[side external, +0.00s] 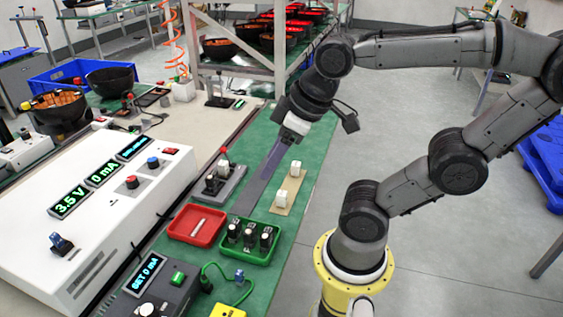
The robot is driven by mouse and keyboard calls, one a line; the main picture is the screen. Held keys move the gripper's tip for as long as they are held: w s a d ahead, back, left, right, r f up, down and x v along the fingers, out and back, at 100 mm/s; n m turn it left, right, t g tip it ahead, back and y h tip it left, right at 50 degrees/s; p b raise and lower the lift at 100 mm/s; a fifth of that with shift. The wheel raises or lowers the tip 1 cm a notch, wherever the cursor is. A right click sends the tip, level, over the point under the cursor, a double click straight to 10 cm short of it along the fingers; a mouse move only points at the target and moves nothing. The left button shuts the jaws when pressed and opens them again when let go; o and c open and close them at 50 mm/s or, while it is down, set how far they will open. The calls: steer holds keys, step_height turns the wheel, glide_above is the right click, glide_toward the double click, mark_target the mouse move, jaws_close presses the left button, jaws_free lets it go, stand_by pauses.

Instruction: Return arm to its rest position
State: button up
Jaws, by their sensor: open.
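My gripper (294,126) hangs at the end of my arm, over the green mat (318,145) in the upper middle of the side external view. It looks empty. Its fingertips are small and not clear here. A long dark grey strip (262,178) runs from just below the gripper down-left towards the trays. I cannot tell whether the gripper touches the strip. My arm bends out to the right and comes back over the bench, with its yellow base ring at the lower right.
A green tray (250,258) with several black-and-white parts and a red tray (182,236) with a white piece stand front centre. A tan strip (280,208) carries two white blocks. A white power unit (120,205) fills the left. A rack (222,65) with bowls stands behind.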

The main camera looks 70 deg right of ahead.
steer(key=shift+s+a+f+m, duration=0.1)
steer(key=shift+s+f+m, duration=0.1)
steer(key=shift+s+m, duration=0.2)
steer(key=shift+s+a+f+m, duration=0.1)
steer(key=shift+s+f+m, duration=0.15)
steer(key=shift+s, duration=0.25)
